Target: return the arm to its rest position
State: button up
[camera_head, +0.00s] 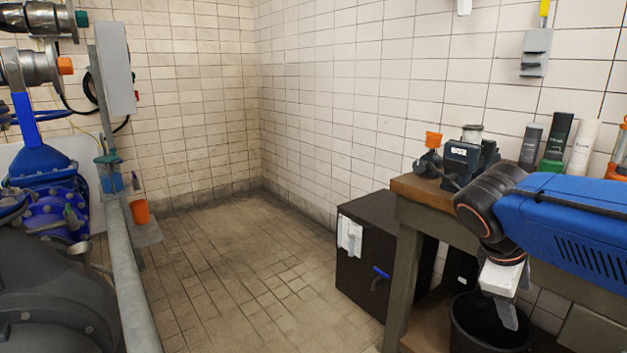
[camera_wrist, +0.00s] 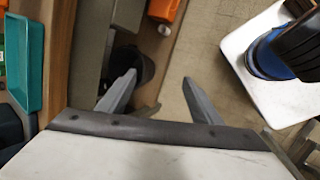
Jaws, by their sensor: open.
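My blue arm (camera_head: 570,225) reaches in from the right edge of the head view, beside and partly in front of the wooden workbench. Its black wrist joint bends down to my white gripper (camera_head: 507,312), which hangs pointing downward in front of the black bin. In the wrist view the two grey fingers of my gripper (camera_wrist: 160,77) stand apart with nothing between them. One finger shows clearly in the head view; the other is hidden there.
The wooden workbench (camera_head: 412,188) carries bottles and a dark green device (camera_head: 464,160). A black bin (camera_head: 468,335) stands below my gripper. A dark cabinet (camera_head: 368,235) stands left of the bench. Blue pipework (camera_head: 45,165) and a grey rail line the left. The middle floor is clear.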

jog(key=s+a+f+m+t+y, duration=0.2)
jog(key=s+a+f+m+y, duration=0.3)
jog(key=s+a+f+m, duration=0.2)
jog(key=shift+a+f+m+t+y, duration=0.4)
jog(key=shift+a+f+m, duration=0.2)
jog(key=shift+a+m, duration=0.25)
